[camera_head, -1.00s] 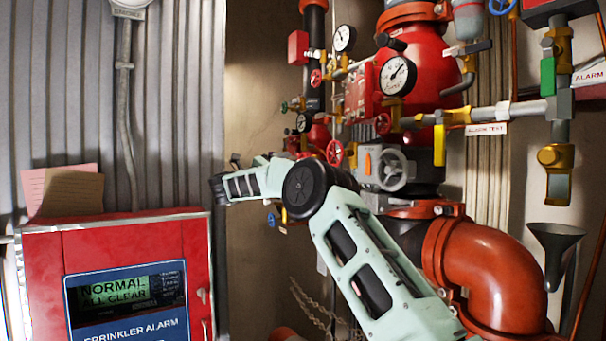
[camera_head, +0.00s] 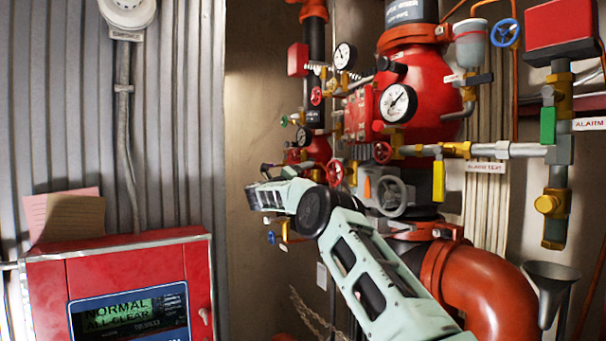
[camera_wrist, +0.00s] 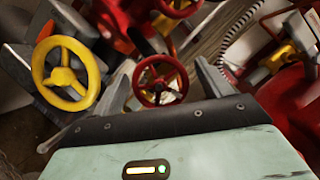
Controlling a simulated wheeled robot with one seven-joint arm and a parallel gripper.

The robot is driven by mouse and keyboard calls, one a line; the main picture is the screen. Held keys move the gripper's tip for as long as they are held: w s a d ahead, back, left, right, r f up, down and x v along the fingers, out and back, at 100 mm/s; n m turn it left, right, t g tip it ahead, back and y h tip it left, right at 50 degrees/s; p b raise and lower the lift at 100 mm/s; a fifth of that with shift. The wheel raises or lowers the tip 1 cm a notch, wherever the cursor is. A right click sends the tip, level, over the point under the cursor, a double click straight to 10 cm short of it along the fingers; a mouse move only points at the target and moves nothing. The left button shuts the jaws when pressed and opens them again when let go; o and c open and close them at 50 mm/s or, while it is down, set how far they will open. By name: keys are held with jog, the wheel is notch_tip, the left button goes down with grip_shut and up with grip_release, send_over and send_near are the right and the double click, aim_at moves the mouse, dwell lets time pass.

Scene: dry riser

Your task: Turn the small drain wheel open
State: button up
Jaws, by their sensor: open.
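In the wrist view a small red handwheel (camera_wrist: 160,80) sits in front of my gripper (camera_wrist: 158,85), between its two spread fingers. The fingers are open, with nothing held; I cannot tell how close the wheel is. A yellow handwheel (camera_wrist: 66,74) is left of the left finger, and another red wheel (camera_wrist: 178,5) is cut off at the top. No label shows which is the drain wheel. In the head view my gripper is small and partly hidden at the end of my arm, left of the riser valves. A red wheel (camera_head: 335,172) shows just right of it.
The red riser (camera_head: 430,90) with gauges and pipes stands behind my arm. A red alarm panel (camera_head: 130,260) is at lower left. A grey funnel (camera_head: 550,285) is at lower right. Bare wall lies left of the valves.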

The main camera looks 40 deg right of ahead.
jog(key=c, duration=1)
